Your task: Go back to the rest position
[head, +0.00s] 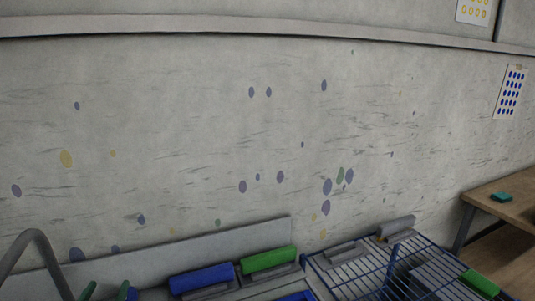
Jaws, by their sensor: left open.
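My right gripper is not in view. A blue block with a grey base (202,279) and a green block with a grey base (269,259) sit to the right of the left gripper, apart from it.
A grey curved bar (37,238) rises at the bottom left. A blue wire rack (345,281) holds grey pieces and a green block (480,283). A wooden table (500,209) bears a teal block (502,197). The paint-spotted wall (200,130) behind has a dotted sheet (511,92).

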